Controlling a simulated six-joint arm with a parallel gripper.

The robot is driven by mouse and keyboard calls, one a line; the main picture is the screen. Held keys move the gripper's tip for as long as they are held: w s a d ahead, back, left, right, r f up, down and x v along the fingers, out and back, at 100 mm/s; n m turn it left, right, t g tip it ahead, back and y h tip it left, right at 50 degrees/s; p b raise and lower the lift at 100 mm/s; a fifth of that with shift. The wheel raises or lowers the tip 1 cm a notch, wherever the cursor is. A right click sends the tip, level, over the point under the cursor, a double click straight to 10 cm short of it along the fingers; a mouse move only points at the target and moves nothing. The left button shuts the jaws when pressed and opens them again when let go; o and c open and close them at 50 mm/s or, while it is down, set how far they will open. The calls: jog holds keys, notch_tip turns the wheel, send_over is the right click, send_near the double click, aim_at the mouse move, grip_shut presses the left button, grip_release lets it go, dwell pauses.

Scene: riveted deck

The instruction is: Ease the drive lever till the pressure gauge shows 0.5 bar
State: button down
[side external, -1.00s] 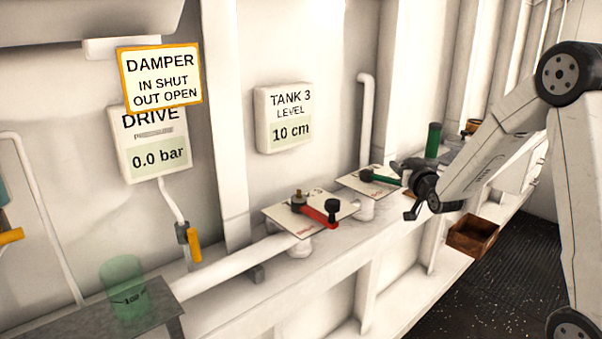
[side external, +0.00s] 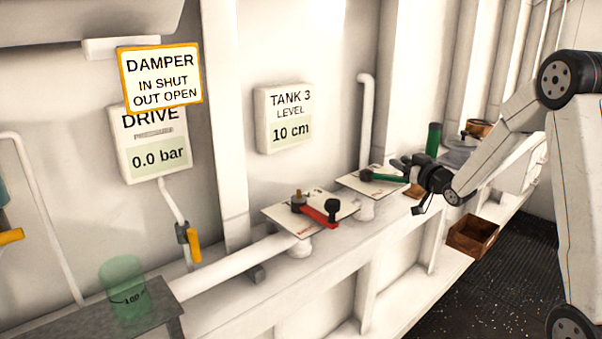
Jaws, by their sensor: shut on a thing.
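The drive gauge (side external: 152,159) on the wall at left reads 0.0 bar; the damper sign partly covers its top. A green lever (side external: 384,177) sits on a white plate on the bench. My gripper (side external: 408,171) is at the lever's right end and shut on it; its fingers hide that end. A red lever (side external: 318,214) with a black knob is on a nearer plate, apart from my gripper. A yellow handle (side external: 194,245) hangs on the pipe below the drive gauge. I cannot read on the plates which lever is the drive lever.
The damper sign (side external: 160,78) says in shut, out open. The tank 3 gauge (side external: 285,118) reads 10 cm. A green cylinder (side external: 433,139) stands beyond my gripper. A wooden box (side external: 473,236) is below the bench edge. A translucent green beaker (side external: 124,288) stands at front left.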

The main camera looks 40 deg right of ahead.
jog(key=shift+r, duration=0.1)
jog(key=shift+c, duration=1.4)
grip_release()
jog(key=shift+s, duration=0.1)
jog(key=v, duration=0.7)
jog(key=shift+s, duration=0.25)
jog(key=shift+a, duration=0.15)
